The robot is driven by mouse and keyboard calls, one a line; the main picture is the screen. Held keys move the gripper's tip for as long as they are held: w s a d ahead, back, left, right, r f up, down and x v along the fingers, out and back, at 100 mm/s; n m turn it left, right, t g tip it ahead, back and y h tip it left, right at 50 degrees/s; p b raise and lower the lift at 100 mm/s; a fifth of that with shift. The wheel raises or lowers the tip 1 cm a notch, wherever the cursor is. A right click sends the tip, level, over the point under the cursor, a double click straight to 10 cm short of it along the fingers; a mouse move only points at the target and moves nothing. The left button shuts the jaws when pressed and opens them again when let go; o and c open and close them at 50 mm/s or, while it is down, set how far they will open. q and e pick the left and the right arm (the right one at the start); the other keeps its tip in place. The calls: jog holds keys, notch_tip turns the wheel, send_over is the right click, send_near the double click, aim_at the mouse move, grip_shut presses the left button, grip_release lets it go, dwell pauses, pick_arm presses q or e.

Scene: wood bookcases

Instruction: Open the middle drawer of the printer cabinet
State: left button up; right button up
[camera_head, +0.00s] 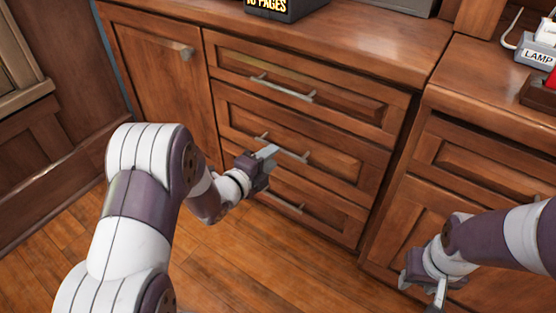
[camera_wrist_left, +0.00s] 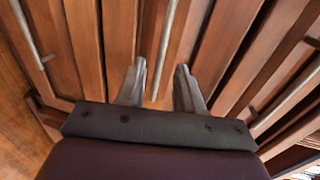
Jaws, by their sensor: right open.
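The wood printer cabinet has a stack of three drawers. The middle drawer (camera_head: 350,165) is shut, and its metal bar handle (camera_head: 294,154) is partly hidden by my left gripper (camera_head: 270,152). In the left wrist view, the two fingers of my left gripper (camera_wrist_left: 159,88) stand apart. The middle handle (camera_wrist_left: 166,45) runs between them with a gap on each side. I cannot tell how deep the fingers reach past the bar. My right gripper (camera_head: 437,290) is open and low at the right, away from the drawers.
The top drawer handle (camera_head: 283,88) is above and the bottom drawer handle (camera_head: 284,203) below my left gripper. A cabinet door (camera_head: 160,75) is to the left. A second cabinet (camera_head: 480,160) stands at the right. The wood floor (camera_head: 270,265) in front is clear.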

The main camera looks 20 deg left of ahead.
pick_arm(q)
jog(key=b+x, duration=0.1)
jog(key=x, duration=0.3)
grip_shut()
dwell(1.4)
